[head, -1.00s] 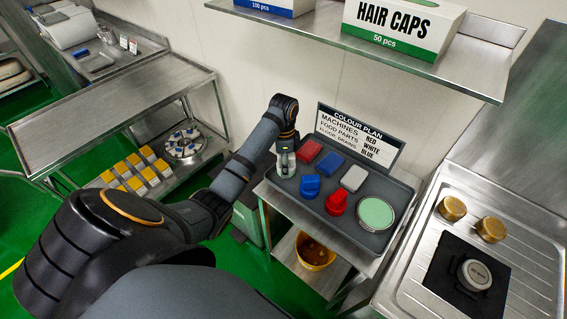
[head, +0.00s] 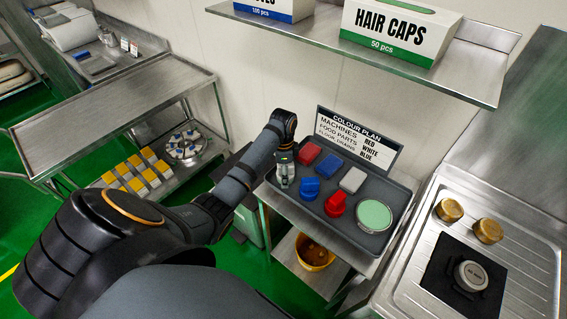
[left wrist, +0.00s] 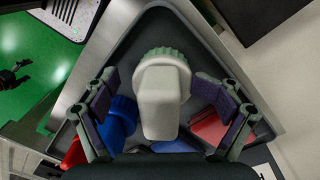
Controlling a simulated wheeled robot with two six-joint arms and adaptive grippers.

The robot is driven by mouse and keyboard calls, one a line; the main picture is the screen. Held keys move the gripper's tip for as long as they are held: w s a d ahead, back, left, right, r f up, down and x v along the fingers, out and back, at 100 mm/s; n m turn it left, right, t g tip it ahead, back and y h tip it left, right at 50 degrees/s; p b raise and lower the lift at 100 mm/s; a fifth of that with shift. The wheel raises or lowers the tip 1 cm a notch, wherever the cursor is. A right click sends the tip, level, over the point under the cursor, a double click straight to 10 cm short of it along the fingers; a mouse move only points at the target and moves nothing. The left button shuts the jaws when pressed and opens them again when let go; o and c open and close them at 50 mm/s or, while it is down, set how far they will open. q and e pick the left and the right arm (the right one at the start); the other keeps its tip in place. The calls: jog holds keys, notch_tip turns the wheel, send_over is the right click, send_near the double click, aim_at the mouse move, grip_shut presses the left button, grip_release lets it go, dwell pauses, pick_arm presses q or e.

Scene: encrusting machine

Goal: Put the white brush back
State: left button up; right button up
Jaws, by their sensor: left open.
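The white brush (left wrist: 160,100), with a pale block-shaped handle and a round ribbed base, stands at the corner of the dark tray (left wrist: 150,22) in the left wrist view. My left gripper (left wrist: 155,85) is open, with a finger on each side of the brush; I see gaps between fingers and handle. In the head view my left gripper (head: 284,178) is over the tray's left end and largely hides the brush. A blue brush (head: 310,187) and a red brush (head: 336,204) stand in the tray nearby. My right gripper is not in view.
The tray also holds red (head: 308,153), blue (head: 329,165) and white (head: 352,180) blocks and a green round dish (head: 374,214). A colour plan sign (head: 358,138) stands behind. A shelf (head: 400,62) with boxes overhangs. A sink unit (head: 520,240) is at right.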

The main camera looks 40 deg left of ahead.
pick_arm(q)
jog(key=shift+r, duration=0.1)
jog(key=r, duration=0.2)
jog(key=r+b, duration=0.1)
jog(key=r, duration=0.1)
jog(key=shift+w+a+r, duration=0.15)
jog(key=shift+w+r, duration=0.05)
notch_tip(320, 180, up, 3)
jog(key=shift+p, duration=0.3)
notch_tip(320, 180, up, 5)
jog(key=p, duration=0.4)
jog(key=shift+a+f+p, duration=0.1)
jog(key=shift+a+p, duration=0.05)
jog(key=shift+p, duration=0.15)
jog(key=shift+w+f, duration=0.15)
